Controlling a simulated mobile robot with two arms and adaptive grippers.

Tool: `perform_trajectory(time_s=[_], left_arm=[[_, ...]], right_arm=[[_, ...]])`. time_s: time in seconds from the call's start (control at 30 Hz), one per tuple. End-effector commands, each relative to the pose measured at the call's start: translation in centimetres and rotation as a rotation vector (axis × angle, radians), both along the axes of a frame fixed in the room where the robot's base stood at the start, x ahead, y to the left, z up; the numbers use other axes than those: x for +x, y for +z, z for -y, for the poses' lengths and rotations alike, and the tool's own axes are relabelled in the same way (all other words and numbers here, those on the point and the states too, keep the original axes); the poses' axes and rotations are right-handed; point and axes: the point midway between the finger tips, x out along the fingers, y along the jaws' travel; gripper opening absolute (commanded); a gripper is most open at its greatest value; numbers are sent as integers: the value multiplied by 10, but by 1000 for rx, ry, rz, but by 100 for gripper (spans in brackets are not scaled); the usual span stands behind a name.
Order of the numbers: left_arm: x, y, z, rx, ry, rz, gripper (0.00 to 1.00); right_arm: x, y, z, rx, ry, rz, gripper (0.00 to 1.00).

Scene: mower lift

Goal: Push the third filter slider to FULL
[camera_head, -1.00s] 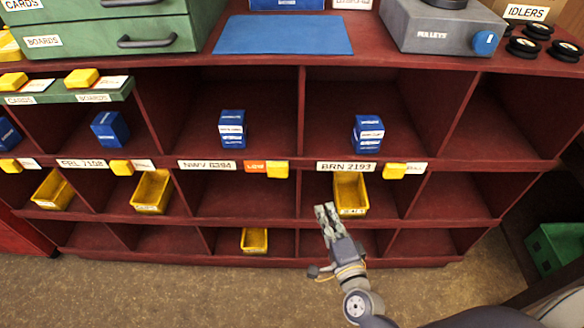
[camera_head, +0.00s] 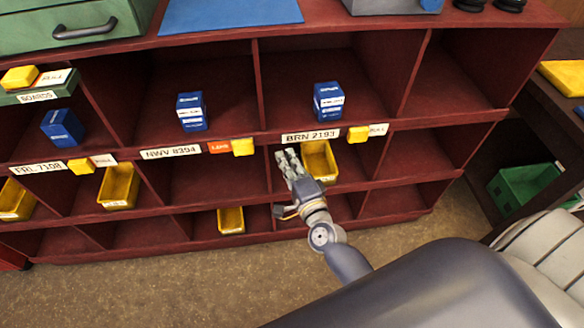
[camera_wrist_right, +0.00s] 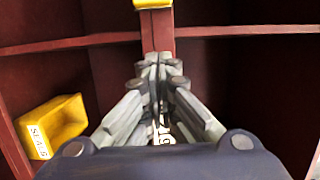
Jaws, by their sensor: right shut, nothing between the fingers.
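Yellow sliders sit on the shelf's front edge. The one beside the NWV 8394 label (camera_head: 170,152) is the yellow slider (camera_head: 243,147); an orange LOW tag (camera_head: 218,147) shows to its left. The slider by FRL 7108 (camera_head: 82,166) and the one by BRN 2193 (camera_head: 358,134) have white tags to their right. My right gripper (camera_head: 288,158) is shut and empty, below and right of the NWV slider and apart from it. In the right wrist view its fingertips (camera_wrist_right: 158,62) overlap a red upright; a yellow piece (camera_wrist_right: 153,3) is cut off above. My left gripper is out of view.
The red shelf (camera_head: 195,250) has blue boxes (camera_head: 328,100) above the slider edge. A yellow bin (camera_head: 318,162) stands just right of my gripper. Another yellow bin (camera_head: 230,220) is lower left. A green crate (camera_head: 525,188) stands at right.

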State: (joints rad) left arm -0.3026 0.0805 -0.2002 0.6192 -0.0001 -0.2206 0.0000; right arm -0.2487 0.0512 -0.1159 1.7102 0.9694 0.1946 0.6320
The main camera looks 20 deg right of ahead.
Motion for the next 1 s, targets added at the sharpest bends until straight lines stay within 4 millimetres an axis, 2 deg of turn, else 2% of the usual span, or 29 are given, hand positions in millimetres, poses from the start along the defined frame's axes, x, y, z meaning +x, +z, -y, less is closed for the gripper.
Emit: perform_trajectory(time_s=[0.03,0.2,0.3,0.5,1.0], left_arm=[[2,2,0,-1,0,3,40],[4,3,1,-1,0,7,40],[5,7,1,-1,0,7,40],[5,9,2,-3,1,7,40],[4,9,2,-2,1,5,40]], right_arm=[[11,2,0,0,0,1,0],[39,1,1,0,0,1,0],[42,1,-16,4,1,-1,0],[47,0,-34,0,0,-2,0],[48,0,-37,-1,0,-1,0]])
